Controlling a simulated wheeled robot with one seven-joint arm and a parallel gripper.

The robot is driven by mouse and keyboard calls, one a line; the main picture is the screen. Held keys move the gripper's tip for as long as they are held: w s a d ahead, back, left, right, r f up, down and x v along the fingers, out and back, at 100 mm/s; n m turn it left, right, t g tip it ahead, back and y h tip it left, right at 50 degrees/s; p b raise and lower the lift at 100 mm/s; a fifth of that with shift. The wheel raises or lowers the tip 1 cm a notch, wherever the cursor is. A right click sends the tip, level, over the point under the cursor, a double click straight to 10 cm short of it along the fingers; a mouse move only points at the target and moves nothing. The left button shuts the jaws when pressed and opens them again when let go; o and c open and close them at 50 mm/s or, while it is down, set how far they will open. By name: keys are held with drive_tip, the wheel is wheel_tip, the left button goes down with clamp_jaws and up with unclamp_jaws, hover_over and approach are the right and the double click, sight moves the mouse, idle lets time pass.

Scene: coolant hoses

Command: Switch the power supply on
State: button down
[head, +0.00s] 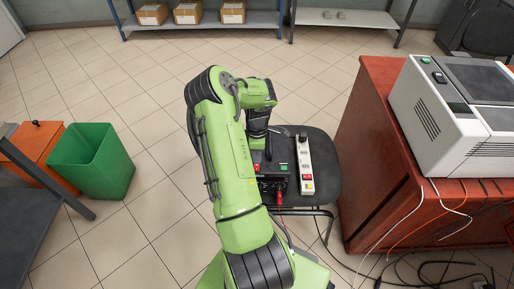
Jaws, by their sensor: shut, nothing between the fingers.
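The power supply (274,184) is a black box on the seat of a dark chair, near the middle of the head view. A small red part and a small green part show on its upper side, and red leads come from its front. My green arm covers its left side. My gripper (267,150) points down just above the back of the power supply. It is shut and empty, with its fingertips partly hidden. I cannot tell whether it touches the box, nor the switch's position.
A white power strip (304,165) lies on the chair (322,160) right of the power supply. A red-brown cabinet (370,150) bearing a grey-white machine (440,115) stands at the right. Cables trail on the floor there. A green bin (92,160) stands left; open tiles lie between.

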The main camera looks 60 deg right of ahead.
sight(257, 170)
drive_tip(key=f, duration=0.2)
drive_tip(key=f+b, duration=0.1)
drive_tip(key=f, duration=0.1)
drive_tip(key=shift+s+a+f, duration=0.1)
drive_tip(key=shift+a, duration=0.15)
drive_tip(key=shift+s+a+f, duration=0.1)
drive_tip(key=shift+a+f, duration=0.05)
drive_tip(key=shift+f, duration=0.05)
drive_tip(key=shift+w+d+r, duration=0.1)
drive_tip(key=shift+w+d, duration=0.35)
drive_tip(key=shift+d, duration=0.4)
drive_tip(key=shift+a+r, duration=0.1)
drive_tip(key=shift+r, duration=0.05)
